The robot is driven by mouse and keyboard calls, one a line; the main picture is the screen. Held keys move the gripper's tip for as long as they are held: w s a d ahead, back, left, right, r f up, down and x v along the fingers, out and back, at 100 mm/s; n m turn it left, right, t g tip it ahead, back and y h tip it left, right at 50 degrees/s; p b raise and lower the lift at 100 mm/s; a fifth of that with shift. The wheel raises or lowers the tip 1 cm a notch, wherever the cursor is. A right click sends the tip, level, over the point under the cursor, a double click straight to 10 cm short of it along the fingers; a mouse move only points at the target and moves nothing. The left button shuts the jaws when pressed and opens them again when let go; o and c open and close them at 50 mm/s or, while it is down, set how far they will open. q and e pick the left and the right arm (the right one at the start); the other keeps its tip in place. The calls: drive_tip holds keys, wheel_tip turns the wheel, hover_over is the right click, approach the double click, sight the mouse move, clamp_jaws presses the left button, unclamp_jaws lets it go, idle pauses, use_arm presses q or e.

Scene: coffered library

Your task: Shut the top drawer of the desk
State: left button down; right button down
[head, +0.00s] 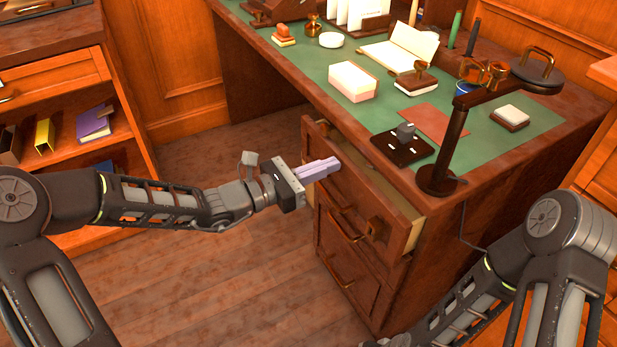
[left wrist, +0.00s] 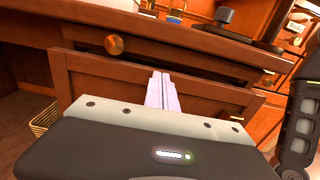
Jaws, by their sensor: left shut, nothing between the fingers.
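The desk's top drawer (head: 394,238) stands part-way out, its front apart from the desk body and a gap showing behind its upper edge. Its wooden front also shows in the left wrist view (left wrist: 92,78). My left gripper (head: 322,168) is shut and empty, its pale fingers side by side, at the left part of the drawer front. In the left wrist view the fingers (left wrist: 162,92) point at the drawer front and overlap it; I cannot tell whether they touch. My right arm is at the lower right of the head view, with its gripper out of frame.
The green-topped desk (head: 318,65) carries a black lamp (head: 452,140), a pink-and-white box (head: 352,80), a black pad (head: 402,148) and stationery. A shelf unit with books (head: 94,124) stands at left. The wooden floor (head: 240,270) before the drawers is clear.

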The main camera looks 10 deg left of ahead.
sight(347, 157)
use_arm(q)
drive_tip(key=shift+w+d, duration=0.15)
drive_tip(key=shift+d, duration=0.05)
drive_tip(key=b+x, duration=0.1)
drive_tip(key=x, duration=0.3)
drive_tip(key=shift+w+d, duration=0.1)
drive_tip(key=shift+d, duration=0.15)
drive_tip(key=shift+r, duration=0.15)
drive_tip(key=shift+a, duration=0.1)
